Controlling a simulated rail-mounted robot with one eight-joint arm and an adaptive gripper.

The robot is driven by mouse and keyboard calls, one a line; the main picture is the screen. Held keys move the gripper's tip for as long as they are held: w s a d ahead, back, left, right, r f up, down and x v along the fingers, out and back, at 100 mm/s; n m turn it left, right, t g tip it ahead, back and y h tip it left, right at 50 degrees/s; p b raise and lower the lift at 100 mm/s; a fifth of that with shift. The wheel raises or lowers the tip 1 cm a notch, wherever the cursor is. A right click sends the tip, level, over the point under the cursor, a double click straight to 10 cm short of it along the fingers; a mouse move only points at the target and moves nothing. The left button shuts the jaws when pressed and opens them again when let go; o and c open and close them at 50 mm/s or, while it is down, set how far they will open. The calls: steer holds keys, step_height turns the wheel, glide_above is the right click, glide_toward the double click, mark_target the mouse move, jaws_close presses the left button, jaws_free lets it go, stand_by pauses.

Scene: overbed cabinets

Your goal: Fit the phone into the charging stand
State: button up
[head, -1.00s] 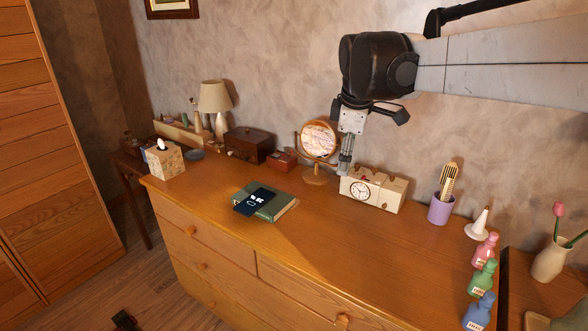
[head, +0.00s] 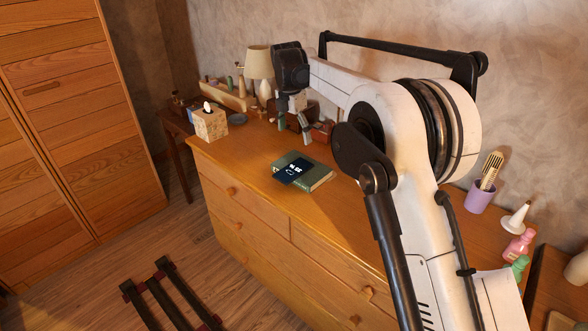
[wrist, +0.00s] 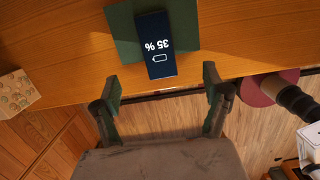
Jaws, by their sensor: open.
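The phone (head: 291,173) is dark, lies flat, screen up, on a green book (head: 318,178) on the dresser, and overhangs the book's edge. In the wrist view the phone (wrist: 155,45) shows 35 % upside down, beyond my fingertips on the book (wrist: 124,30). My gripper (wrist: 160,82) is open and empty, its two fingers apart, with the dresser's front edge between them in the picture. In the head view my gripper (head: 292,119) shows small, in front of the dark wooden box. I cannot pick out the charging stand for certain.
A tissue box (head: 211,123) stands on the dresser's left end, with a lamp (head: 259,64) behind. A purple cup (head: 480,195), a white cone (head: 515,217) and a pink bottle (head: 519,246) stand at right. The wood around the book is clear. My arm hides the dresser's middle back.

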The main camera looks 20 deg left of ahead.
steer(key=f, duration=0.1)
glide_above(294, 169)
step_height(294, 169, down, 8)
steer(key=shift+s+f, duration=0.1)
steer(key=shift+s, duration=0.05)
steer(key=shift+f, duration=2.7)
steer(key=c, duration=1.4)
